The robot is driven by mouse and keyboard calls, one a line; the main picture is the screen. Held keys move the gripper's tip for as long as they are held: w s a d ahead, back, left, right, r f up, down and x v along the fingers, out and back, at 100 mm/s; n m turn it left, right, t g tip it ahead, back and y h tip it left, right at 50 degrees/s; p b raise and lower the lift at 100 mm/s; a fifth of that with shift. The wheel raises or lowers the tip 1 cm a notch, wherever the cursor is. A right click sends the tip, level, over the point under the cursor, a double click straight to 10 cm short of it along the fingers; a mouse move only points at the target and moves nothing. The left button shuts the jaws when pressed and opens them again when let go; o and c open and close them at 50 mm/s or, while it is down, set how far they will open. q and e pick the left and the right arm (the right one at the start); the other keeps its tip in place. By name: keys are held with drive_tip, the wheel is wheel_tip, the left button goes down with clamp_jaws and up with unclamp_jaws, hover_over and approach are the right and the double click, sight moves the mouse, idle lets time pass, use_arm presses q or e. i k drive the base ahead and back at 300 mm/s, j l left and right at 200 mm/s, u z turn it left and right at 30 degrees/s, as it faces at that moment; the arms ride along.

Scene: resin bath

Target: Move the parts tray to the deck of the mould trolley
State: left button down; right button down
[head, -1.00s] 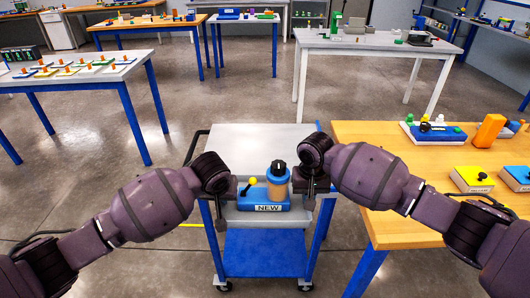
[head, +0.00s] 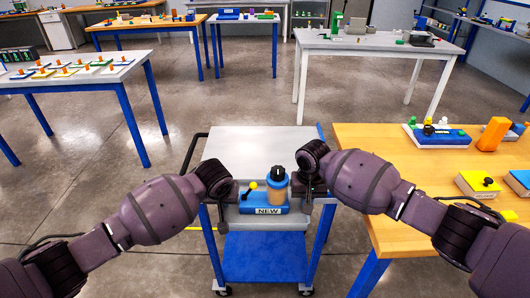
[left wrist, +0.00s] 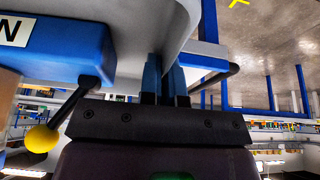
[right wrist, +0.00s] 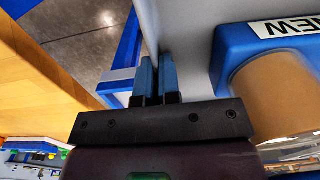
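The parts tray (head: 246,222) is a light grey tray carrying a blue block (head: 262,208) labelled NEW, a yellow-knobbed lever and a tan jar with a black cap. My left gripper (head: 230,194) is shut on its left wall, seen between the fingers in the left wrist view (left wrist: 166,72). My right gripper (head: 304,192) is shut on its right wall, also in the right wrist view (right wrist: 153,72). The tray is level, in front of the bare grey deck (head: 258,143) of the mould trolley, overlapping its near part in the head view. Contact with the deck cannot be told.
The trolley has a blue lower shelf (head: 264,258) and a black handle (head: 190,152) at left. A wooden table (head: 400,160) with blocks and an orange part (head: 490,136) stands close at right. Open floor (head: 90,180) lies left; other tables stand farther back.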

sight(265, 159)
drive_tip(key=i, duration=0.9)
